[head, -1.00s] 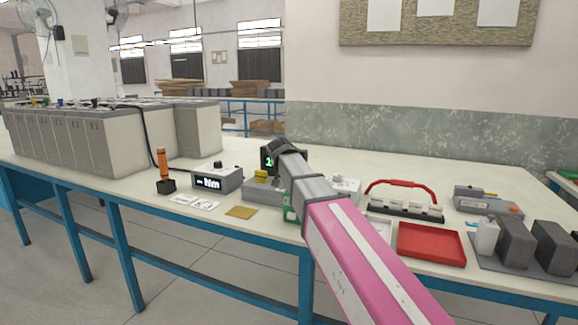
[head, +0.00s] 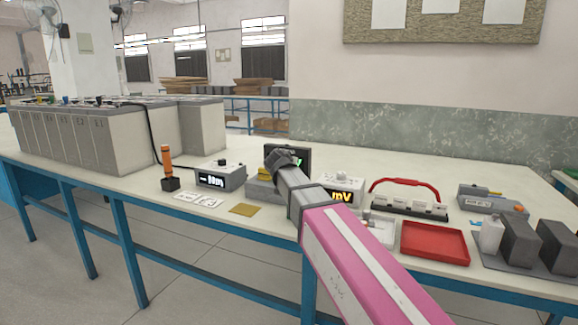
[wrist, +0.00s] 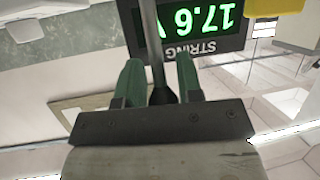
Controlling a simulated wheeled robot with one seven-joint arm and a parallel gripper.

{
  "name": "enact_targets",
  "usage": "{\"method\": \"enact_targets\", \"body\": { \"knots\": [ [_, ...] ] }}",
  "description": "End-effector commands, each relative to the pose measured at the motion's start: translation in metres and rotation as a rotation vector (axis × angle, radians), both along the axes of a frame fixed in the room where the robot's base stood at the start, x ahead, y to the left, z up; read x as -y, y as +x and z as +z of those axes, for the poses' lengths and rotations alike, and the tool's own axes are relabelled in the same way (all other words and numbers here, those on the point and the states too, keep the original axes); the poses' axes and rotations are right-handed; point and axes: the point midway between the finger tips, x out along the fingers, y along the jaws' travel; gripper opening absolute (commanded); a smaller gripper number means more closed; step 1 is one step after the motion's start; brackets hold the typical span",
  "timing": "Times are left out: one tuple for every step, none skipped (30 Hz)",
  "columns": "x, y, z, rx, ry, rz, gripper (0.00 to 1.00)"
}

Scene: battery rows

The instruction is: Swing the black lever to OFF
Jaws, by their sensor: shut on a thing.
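In the wrist view my gripper (wrist: 162,85) has its green fingers shut on the black lever (wrist: 153,35), a thin dark rod with a flared end between them. In the head view my gripper (head: 283,157) is in front of the black display box (head: 297,152) on the bench. The lever and the fingertips are hidden there by my arm. The OFF marking cannot be made out.
A grey box with a yellow part (head: 262,188) lies just left of my arm. A meter (head: 221,177) and an orange-handled tool (head: 167,168) stand farther left. A mV meter (head: 341,187), red tray (head: 435,242) and red-handled carrier (head: 410,203) are at right. Large grey batteries (head: 85,140) fill the left.

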Motion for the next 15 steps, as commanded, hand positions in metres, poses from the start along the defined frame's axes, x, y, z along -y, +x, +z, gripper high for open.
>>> {"method": "enact_targets", "body": {
  "knots": [
    [-0.001,-0.001,0.000,-0.001,0.000,0.000,0.00],
    [-0.001,-0.001,0.000,-0.002,0.000,0.000,0.00],
    [-0.001,-0.002,-0.001,-0.002,0.001,0.000,0.00],
    [-0.001,-0.003,-0.001,-0.003,0.001,0.000,0.00],
    [-0.002,-0.004,-0.001,-0.003,0.001,0.000,0.00],
    [-0.002,-0.005,-0.002,-0.004,0.002,-0.001,0.00],
    [-0.002,-0.006,-0.002,-0.004,0.002,-0.001,0.00],
    [-0.003,-0.007,-0.002,-0.005,0.003,-0.001,0.00],
    [-0.003,-0.009,-0.003,-0.006,0.003,-0.001,0.00],
    [-0.004,-0.011,-0.004,-0.006,0.003,-0.001,0.00],
    [-0.004,-0.013,-0.005,-0.007,0.003,-0.001,0.00],
    [-0.005,-0.015,-0.006,-0.007,0.003,-0.001,0.00],
    [-0.005,-0.016,-0.006,-0.007,0.003,-0.001,0.00],
    [-0.006,-0.018,-0.007,-0.007,0.003,-0.001,0.00],
    [-0.007,-0.020,-0.008,-0.007,0.002,-0.001,0.00]
  ]
}}
